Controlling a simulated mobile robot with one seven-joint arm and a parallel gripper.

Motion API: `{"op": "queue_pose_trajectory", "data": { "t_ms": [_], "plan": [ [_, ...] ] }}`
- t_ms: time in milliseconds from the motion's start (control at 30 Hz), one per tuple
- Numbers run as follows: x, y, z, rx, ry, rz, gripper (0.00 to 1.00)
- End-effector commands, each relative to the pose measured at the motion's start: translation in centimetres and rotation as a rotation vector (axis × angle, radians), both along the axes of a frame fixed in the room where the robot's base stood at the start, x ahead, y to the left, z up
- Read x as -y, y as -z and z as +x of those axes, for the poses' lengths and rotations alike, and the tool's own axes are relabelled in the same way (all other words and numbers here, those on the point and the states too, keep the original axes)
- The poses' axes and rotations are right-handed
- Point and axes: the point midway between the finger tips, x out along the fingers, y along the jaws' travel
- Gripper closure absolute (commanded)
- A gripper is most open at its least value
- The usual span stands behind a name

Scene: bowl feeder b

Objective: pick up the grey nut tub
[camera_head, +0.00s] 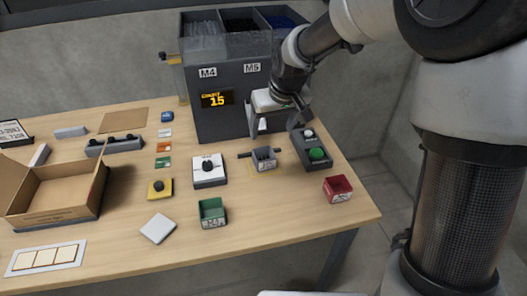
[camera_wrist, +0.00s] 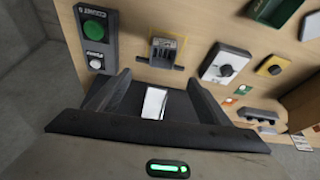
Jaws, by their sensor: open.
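The grey nut tub (camera_head: 265,155) stands upright on the table in front of the feeder, inside a yellow outline. A dark bar sticks out beside it. In the wrist view the tub (camera_wrist: 166,48) lies beyond the fingertips, and its label cannot be read. My gripper (camera_head: 268,122) is above and behind the tub, close to the feeder's front, and apart from the tub. In the wrist view its two fingers (camera_wrist: 158,90) are spread with nothing held. A white patch shows between them, apparently beyond the gripper.
The dark feeder (camera_head: 225,125) with M4 and M5 labels stands behind. The button box (camera_head: 316,165) is right of the tub, the white knob box (camera_head: 209,175) left. A red tub (camera_head: 338,187) and green tub (camera_head: 212,212) are nearer. A cardboard box (camera_head: 55,200) is far left.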

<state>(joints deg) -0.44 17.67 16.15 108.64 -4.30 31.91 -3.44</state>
Motion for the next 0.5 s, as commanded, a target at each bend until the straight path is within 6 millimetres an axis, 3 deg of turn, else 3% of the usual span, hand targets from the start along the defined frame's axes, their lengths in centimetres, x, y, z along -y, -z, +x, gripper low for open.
{"op": "queue_pose_trajectory", "data": {
  "t_ms": [33,300,500],
  "plan": [
    [-0.2,1.4,0.3,-0.006,-0.001,0.000,0.28],
    [-1.0,6.8,2.3,-0.005,-0.001,-0.001,0.28],
    [-1.4,9.1,3.3,-0.003,0.000,-0.001,0.28]
  ]
}}
